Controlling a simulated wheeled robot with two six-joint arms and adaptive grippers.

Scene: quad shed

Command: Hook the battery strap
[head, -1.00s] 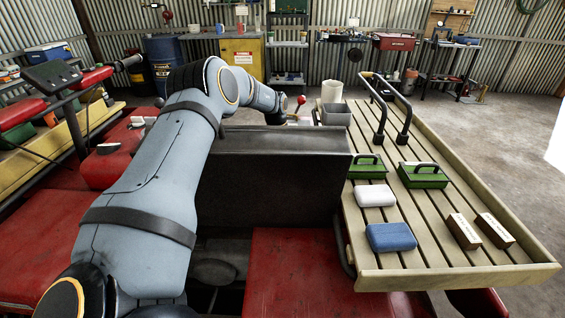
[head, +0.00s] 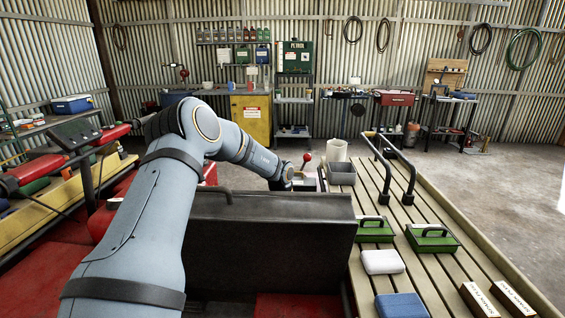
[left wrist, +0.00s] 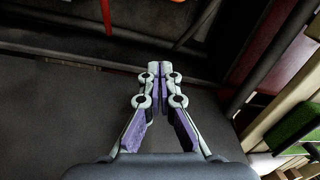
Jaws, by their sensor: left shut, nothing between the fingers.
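I cannot make out the battery strap or its hook in either view. My left arm reaches over a dark upright panel (head: 270,230) in the head view. Its gripper is hidden there by the arm and the panel. In the left wrist view my left gripper (left wrist: 160,68) is shut, its fingertips together with nothing between them. It hangs over a dark grey surface (left wrist: 55,115), close to that surface's far edge. My right gripper is in neither view.
A slatted rack (head: 405,270) at the right carries a grey bin (head: 341,174), green cases (head: 432,238), a white pack (head: 382,261) and a blue pack (head: 401,305). A red-knobbed lever (head: 307,158) stands beyond the panel.

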